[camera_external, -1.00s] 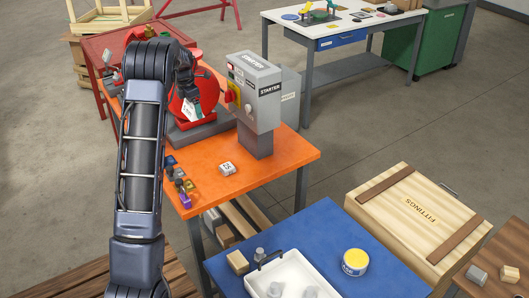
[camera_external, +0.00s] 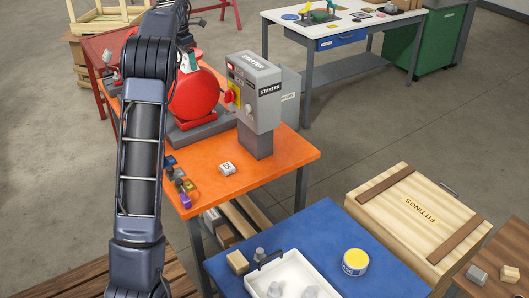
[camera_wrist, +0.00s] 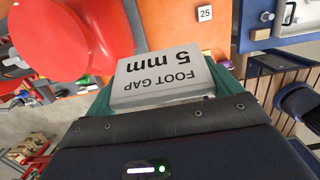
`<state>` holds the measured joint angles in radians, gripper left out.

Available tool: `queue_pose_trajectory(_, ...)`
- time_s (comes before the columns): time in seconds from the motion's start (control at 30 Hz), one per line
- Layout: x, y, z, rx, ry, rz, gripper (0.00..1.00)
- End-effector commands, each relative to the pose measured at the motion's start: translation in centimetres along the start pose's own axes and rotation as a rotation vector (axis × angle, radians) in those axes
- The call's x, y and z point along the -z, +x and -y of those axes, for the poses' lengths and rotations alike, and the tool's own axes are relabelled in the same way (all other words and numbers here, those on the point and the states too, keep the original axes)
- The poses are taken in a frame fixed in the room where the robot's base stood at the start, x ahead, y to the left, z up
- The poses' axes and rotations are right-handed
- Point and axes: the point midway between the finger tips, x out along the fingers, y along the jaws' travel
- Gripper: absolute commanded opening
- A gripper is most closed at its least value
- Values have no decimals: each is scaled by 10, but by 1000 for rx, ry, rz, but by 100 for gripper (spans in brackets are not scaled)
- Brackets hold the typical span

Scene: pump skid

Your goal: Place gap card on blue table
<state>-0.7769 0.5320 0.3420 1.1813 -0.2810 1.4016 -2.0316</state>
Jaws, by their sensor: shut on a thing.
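The gap card (camera_wrist: 162,75), a light grey card marked "FOOT GAP 5 mm", is held between the green-tipped fingers of my gripper (camera_wrist: 165,85), which is shut on it. In the external view the gap card (camera_external: 184,64) shows small and pale below my gripper (camera_external: 187,50), in the air in front of the red pump. The blue table (camera_external: 318,222) stands at the lower right of the external view, well apart from the card. Its blue edge also shows at the upper right of the wrist view (camera_wrist: 246,42).
The grey starter box (camera_external: 254,82) stands upright on the orange table (camera_external: 290,153), right of the red pump (camera_external: 197,96). On the blue table are a white tray (camera_external: 288,268) with fittings and a yellow-lidded tin (camera_external: 355,261). Its back left is clear. A fittings crate (camera_external: 420,215) stands alongside.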

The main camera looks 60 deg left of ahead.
Motion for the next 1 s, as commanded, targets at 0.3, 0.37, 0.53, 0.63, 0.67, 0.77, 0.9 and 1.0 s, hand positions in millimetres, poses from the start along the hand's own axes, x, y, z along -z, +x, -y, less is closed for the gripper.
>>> queue_pose_trajectory(0.3,-6,-50,-1,-2,0,1,69)
queue_pose_trajectory(0.37,-7,-58,0,-2,0,0,69)
queue_pose_trajectory(0.53,-22,-59,18,3,28,1,69)
queue_pose_trajectory(0.63,-30,-59,30,5,46,2,69)
queue_pose_trajectory(0.67,-34,-59,34,6,52,2,69)
queue_pose_trajectory(0.77,-44,-58,48,9,74,2,69)
queue_pose_trajectory(0.9,-60,-58,72,13,111,2,69)
queue_pose_trajectory(1.0,-75,-57,96,19,146,2,69)
